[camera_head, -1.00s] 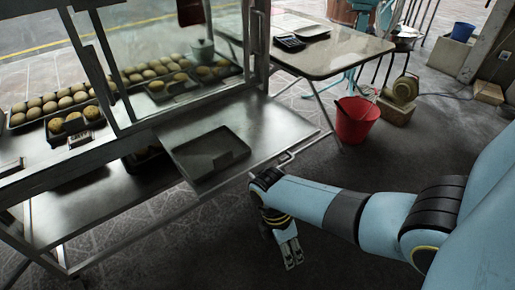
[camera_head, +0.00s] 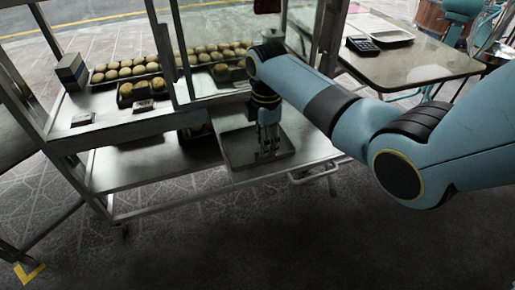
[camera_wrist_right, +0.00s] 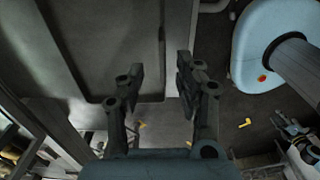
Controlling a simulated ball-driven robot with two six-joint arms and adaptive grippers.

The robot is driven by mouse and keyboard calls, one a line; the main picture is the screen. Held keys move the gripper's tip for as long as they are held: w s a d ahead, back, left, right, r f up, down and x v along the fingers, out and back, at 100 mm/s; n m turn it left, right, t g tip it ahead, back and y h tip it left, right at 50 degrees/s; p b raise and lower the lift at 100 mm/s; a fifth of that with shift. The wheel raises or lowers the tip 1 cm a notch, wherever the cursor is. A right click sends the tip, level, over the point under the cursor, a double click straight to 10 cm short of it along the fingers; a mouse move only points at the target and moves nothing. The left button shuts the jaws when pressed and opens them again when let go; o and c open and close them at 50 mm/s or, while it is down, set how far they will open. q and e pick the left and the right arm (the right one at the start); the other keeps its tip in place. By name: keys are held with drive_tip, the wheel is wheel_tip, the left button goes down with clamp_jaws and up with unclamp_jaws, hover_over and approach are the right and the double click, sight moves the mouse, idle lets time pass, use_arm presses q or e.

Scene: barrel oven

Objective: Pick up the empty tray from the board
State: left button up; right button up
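The empty dark rectangular tray (camera_head: 237,150) lies flat on the grey metal board (camera_head: 316,147) at the front of the cart. My right gripper (camera_head: 268,153) points down over the tray's right part and hides some of it. In the right wrist view the fingers of my right gripper (camera_wrist_right: 160,72) are apart with nothing clamped between them. The tray (camera_wrist_right: 105,50) fills the upper left there, and its rim runs through the gap between the fingers. Contact cannot be told. A blue and dark part at that view's lower right may be my left gripper (camera_wrist_right: 288,128); its fingers are unclear.
A metal handle (camera_head: 313,174) sticks out from the board's front edge. A table (camera_head: 410,62) with a calculator (camera_head: 362,44) and a pale tray (camera_head: 382,28) stands to the right. The floor in front is clear.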

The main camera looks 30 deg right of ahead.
sight(265, 162)
wheel_tip(265, 162, down, 4)
drive_tip(key=shift+s+f+b, duration=0.15)
drive_tip(key=shift+b, duration=0.45)
clamp_jaws()
